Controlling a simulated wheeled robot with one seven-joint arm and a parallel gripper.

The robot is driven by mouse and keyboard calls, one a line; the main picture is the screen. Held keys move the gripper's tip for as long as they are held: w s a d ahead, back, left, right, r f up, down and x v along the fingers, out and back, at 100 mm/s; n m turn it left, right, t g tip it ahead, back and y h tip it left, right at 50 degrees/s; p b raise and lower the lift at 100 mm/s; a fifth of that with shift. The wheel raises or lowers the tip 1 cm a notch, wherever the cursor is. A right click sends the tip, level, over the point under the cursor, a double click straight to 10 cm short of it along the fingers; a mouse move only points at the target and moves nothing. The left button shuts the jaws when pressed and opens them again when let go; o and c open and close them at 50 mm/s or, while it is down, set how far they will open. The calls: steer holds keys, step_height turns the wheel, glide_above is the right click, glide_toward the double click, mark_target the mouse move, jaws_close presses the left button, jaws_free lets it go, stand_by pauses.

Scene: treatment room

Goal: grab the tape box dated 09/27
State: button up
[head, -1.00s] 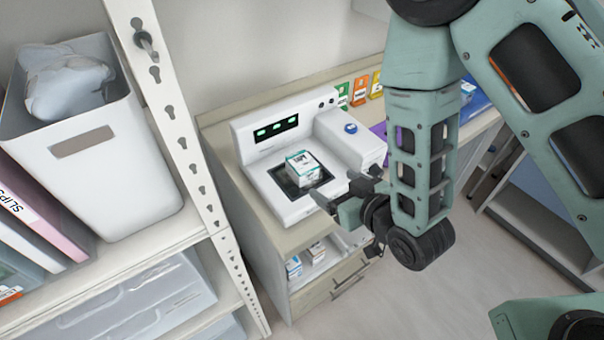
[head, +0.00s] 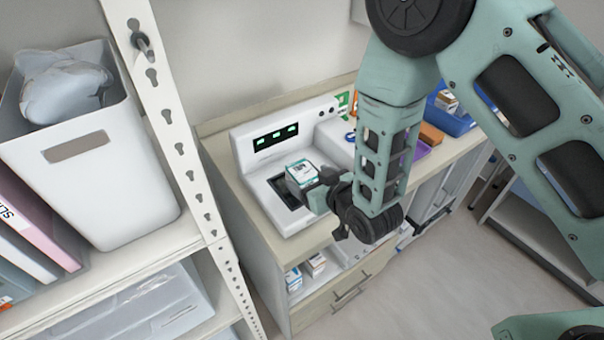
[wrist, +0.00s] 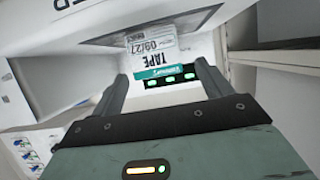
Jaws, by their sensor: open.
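The tape box (head: 301,172) is a small white and teal carton on the black plate of a white device (head: 270,203) with a green-lit display. In the wrist view the tape box (wrist: 153,48) shows its label upside down, reading TAPE and 09/27, with a teal band. My gripper (head: 322,192) is open at the box's right side in the head view. In the wrist view its two fingers lie left and right of the box near their tips. I cannot tell whether they touch it. The gripper hides part of the plate.
Small boxes (head: 314,265) sit on a shelf below the counter (head: 225,150). A blue bin (head: 452,122) and a purple tray (head: 420,150) stand farther right. A white shelf post (head: 180,150) and a grey-white bin (head: 90,180) are at left.

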mark_target(302, 173)
steer(key=p+x, duration=0.2)
steer(key=x, duration=0.2)
steer(key=shift+w, duration=0.1)
steer(key=shift+w+a+f, duration=0.1)
steer(key=shift+w+f, duration=0.15)
steer(key=shift+w, duration=0.05)
steer(key=c, duration=1.1)
